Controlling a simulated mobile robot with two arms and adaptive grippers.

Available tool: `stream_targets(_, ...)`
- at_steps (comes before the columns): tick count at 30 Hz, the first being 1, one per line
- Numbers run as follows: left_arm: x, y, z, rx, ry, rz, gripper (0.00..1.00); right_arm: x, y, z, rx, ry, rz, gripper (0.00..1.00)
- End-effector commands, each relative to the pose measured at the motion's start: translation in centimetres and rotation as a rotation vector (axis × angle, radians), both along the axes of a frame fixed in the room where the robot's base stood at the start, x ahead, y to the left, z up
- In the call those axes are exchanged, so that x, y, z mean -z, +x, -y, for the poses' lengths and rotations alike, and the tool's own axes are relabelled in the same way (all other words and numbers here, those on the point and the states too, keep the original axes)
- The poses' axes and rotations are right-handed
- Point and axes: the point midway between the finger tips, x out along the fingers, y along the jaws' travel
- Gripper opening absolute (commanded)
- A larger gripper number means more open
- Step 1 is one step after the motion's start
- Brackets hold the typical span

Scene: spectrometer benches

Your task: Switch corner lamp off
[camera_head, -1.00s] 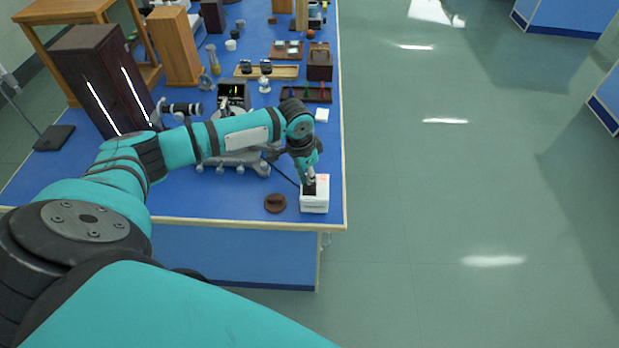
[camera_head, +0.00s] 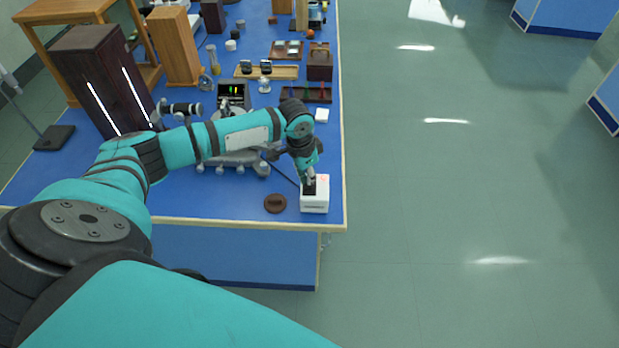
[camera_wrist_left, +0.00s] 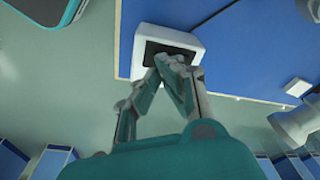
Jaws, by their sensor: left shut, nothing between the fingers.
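A white box (camera_head: 315,205) with a dark panel on its top stands at the near right corner of the blue bench. A small reddish mark shows on its top. My left gripper (camera_head: 309,183) points down onto the box, with its fingertips at the dark panel. In the left wrist view the fingertips (camera_wrist_left: 172,62) are together over the dark panel of the white box (camera_wrist_left: 145,45); whether they touch it I cannot tell. They hold nothing. I cannot make out which thing is the corner lamp. My right gripper is not in view.
A brown round piece (camera_head: 275,203) lies left of the box. A dark cabinet (camera_head: 90,80) with two bright strips stands at the left. Several instruments and wooden stands crowd the bench behind my arm. Open floor (camera_head: 430,200) lies to the right.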

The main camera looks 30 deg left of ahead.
Motion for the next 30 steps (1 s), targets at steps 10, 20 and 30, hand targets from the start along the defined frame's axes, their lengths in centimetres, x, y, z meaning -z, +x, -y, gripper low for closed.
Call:
stream_targets(10,0.0,0.0,0.0,0.000,0.000,0.000,0.00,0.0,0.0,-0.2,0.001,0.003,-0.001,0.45)
stream_targets(20,0.5,0.0,0.0,0.000,-0.001,0.000,0.00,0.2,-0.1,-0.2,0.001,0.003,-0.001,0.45)
stream_targets(30,1.0,0.0,0.0,0.000,-0.001,0.000,0.00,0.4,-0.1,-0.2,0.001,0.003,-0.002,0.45)
